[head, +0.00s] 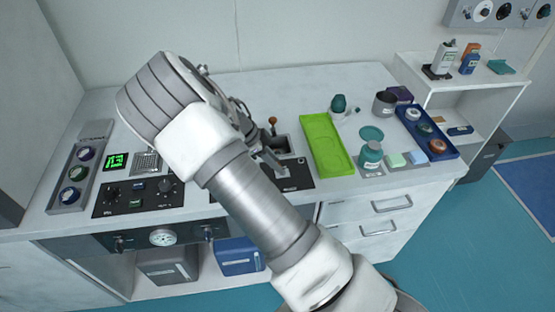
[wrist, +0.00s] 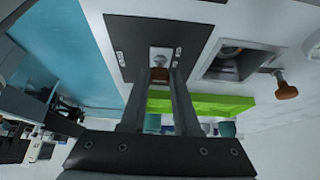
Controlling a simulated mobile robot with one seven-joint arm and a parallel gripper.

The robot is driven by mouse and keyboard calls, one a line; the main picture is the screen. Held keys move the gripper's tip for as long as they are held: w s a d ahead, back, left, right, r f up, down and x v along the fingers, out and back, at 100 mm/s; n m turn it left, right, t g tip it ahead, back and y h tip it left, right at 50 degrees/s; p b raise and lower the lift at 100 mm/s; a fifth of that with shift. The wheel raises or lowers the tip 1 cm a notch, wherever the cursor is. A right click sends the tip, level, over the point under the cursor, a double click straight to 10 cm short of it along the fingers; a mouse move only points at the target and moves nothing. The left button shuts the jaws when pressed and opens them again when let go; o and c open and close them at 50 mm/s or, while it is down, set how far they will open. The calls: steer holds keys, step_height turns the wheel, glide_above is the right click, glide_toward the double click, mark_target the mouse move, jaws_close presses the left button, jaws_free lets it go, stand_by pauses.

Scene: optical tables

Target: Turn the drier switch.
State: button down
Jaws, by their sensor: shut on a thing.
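The drier switch (wrist: 160,73) shows in the wrist view as a small brown-tipped piece on a pale square mount, set in a dark panel (wrist: 125,40). My gripper (wrist: 160,78) is shut on it, with one finger on each side of the tip. In the head view my gripper (head: 281,172) reaches down to the same dark panel (head: 297,184) at the front of the worktop, and the switch itself is hidden there. Small pale marks flank the switch on the panel.
A recess (wrist: 240,62) with a brown-knobbed lever (wrist: 286,90) lies beside the panel. A lime green tray (head: 325,142) is to its right, with a teal-lidded jar (head: 370,156) beyond. A black control panel (head: 140,195) with knobs lies left. My arm crosses the middle of the worktop.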

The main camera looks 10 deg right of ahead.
steer(key=shift+a+f+h+b, duration=0.2)
steer(key=shift+a+h+b, duration=0.15)
steer(key=shift+h, duration=0.35)
steer(key=c, duration=0.6)
jaws_free()
steer(key=shift+c, duration=0.2)
steer(key=v, duration=1.7)
steer(key=shift+a, duration=0.3)
